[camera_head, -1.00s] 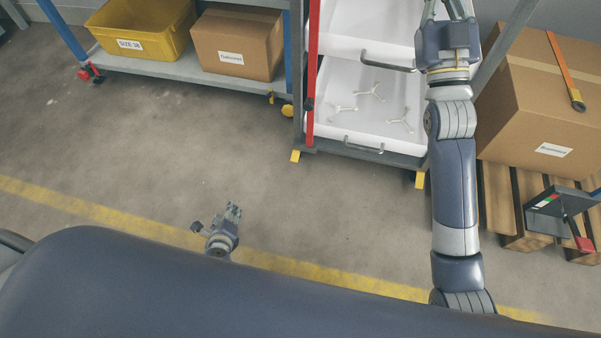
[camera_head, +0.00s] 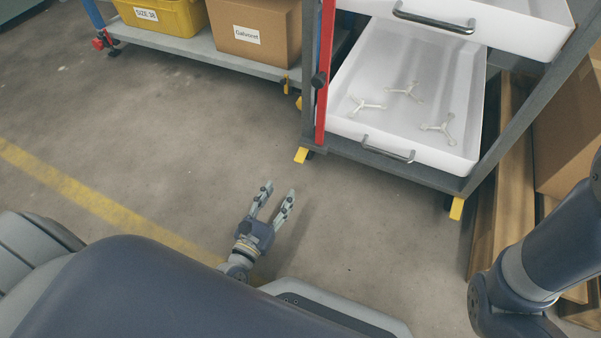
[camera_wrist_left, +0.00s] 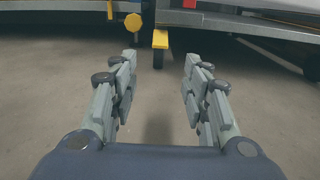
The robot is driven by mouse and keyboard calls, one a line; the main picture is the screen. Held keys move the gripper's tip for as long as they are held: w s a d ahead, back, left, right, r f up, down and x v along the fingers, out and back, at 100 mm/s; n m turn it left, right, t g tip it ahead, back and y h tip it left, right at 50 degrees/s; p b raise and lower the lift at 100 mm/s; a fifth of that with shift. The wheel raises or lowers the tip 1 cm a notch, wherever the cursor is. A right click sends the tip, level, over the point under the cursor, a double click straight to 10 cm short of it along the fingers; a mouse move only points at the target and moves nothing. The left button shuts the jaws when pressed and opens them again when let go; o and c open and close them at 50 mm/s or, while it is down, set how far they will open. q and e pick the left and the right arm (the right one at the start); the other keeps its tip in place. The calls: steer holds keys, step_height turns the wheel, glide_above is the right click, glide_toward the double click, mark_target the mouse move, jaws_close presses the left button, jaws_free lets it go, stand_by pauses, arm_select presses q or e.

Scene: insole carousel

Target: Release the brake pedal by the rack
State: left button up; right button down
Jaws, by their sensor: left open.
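A yellow pedal (camera_head: 302,155) sits at the near left foot of the drawer rack (camera_head: 395,165), just above the floor; it also shows ahead in the left wrist view (camera_wrist_left: 160,40), over a dark caster. A second yellow pedal (camera_head: 456,208) is at the rack's near right foot. A red pedal (camera_head: 102,40) is on a caster of the shelf at the upper left. My left gripper (camera_head: 278,190) is open and empty, low over the floor, short of the left yellow pedal and apart from it. In the wrist view its fingers (camera_wrist_left: 158,75) are spread. My right gripper is out of view.
A white drawer (camera_head: 345,115) holds several pale three-armed pieces. A red upright bar (camera_head: 325,70) stands at the rack's left edge. A shelf (camera_head: 245,62) carries a yellow bin and cardboard box. A wooden pallet (camera_head: 500,190) is on the right. Floor between gripper and rack is clear.

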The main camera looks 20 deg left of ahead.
arm_select(q)
steer(key=b, duration=0.5)
glide_toward(302, 153)
steer(key=w, duration=0.2)
steer(key=w+f, duration=0.1)
steer(key=w, duration=0.1)
steer(key=shift+w+f, duration=0.15)
steer(key=shift+w, duration=0.4)
steer(key=shift+c, duration=0.3)
jaws_close()
